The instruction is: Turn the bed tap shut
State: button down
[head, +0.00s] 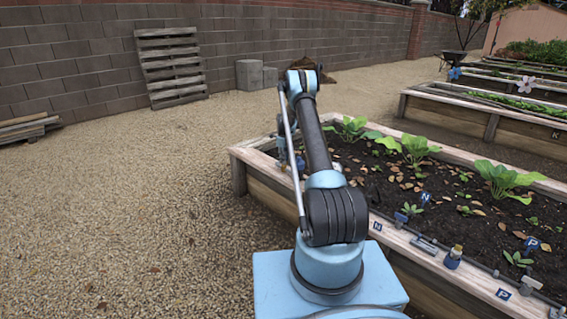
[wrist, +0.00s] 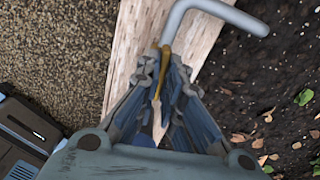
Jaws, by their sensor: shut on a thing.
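In the wrist view a grey bent pipe (wrist: 215,8), apparently the bed tap's spout, stands over the pale wooden rim of the raised bed (wrist: 135,62). A thin brass-coloured piece (wrist: 165,58), which looks like the tap's lever, runs down from the pipe between my fingers. My gripper (wrist: 164,78) is shut on this lever, with one finger on each side. The tap's lower body is hidden by the fingers. In the head view my arm reaches over the near left part of the bed and mostly hides the gripper and tap.
The bed's wooden rim (head: 455,278) carries small blue letter tags, grey fittings and a blue fitting with a yellow top (head: 453,257). Leafy plants (head: 503,180) grow in the soil. Open gravel (head: 130,220) lies left. A pallet (head: 171,66) leans on the block wall.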

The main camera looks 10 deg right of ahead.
jog(key=shift+s+m, duration=0.1)
jog(key=shift+m, duration=0.4)
jog(key=c, duration=1.7)
grip_release()
jog(key=shift+r, duration=5.95)
